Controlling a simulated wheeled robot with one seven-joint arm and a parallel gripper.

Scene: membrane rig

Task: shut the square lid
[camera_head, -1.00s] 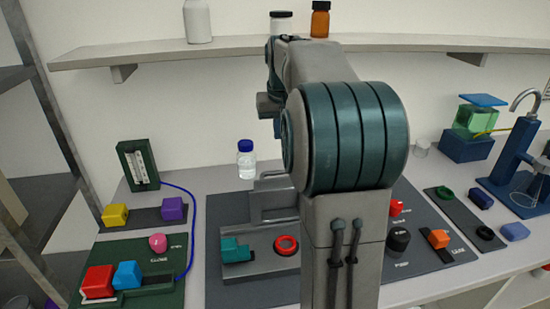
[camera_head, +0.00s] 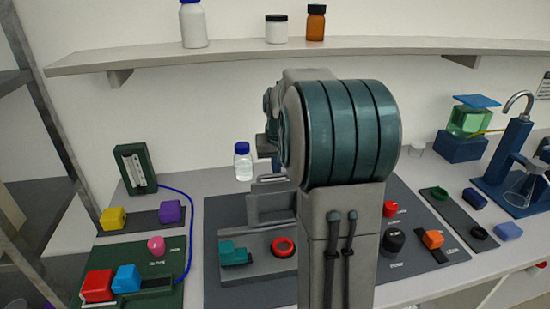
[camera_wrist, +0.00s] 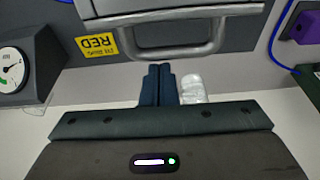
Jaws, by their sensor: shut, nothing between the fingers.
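The square lid (camera_head: 268,207) is a grey panel standing raised at the back of a grey base (camera_head: 258,266) in the head view, partly hidden by my arm. Its bar handle (camera_head: 270,180) is along the top edge. In the wrist view the lid (camera_wrist: 170,6) is at the top edge, with the curved grey handle (camera_wrist: 172,52) below it. My gripper (camera_wrist: 158,68) is shut and empty, its dark blue fingertips close to the handle's bar. Contact cannot be told. In the head view the fingers are hidden behind my arm.
A clear bottle with a blue cap (camera_head: 242,160) stands behind the lid; a clear object (camera_wrist: 192,90) shows beside my fingers. A gauge (camera_wrist: 14,68) is at left in the wrist view. A red ring (camera_head: 283,247) and teal block (camera_head: 234,254) sit on the base.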

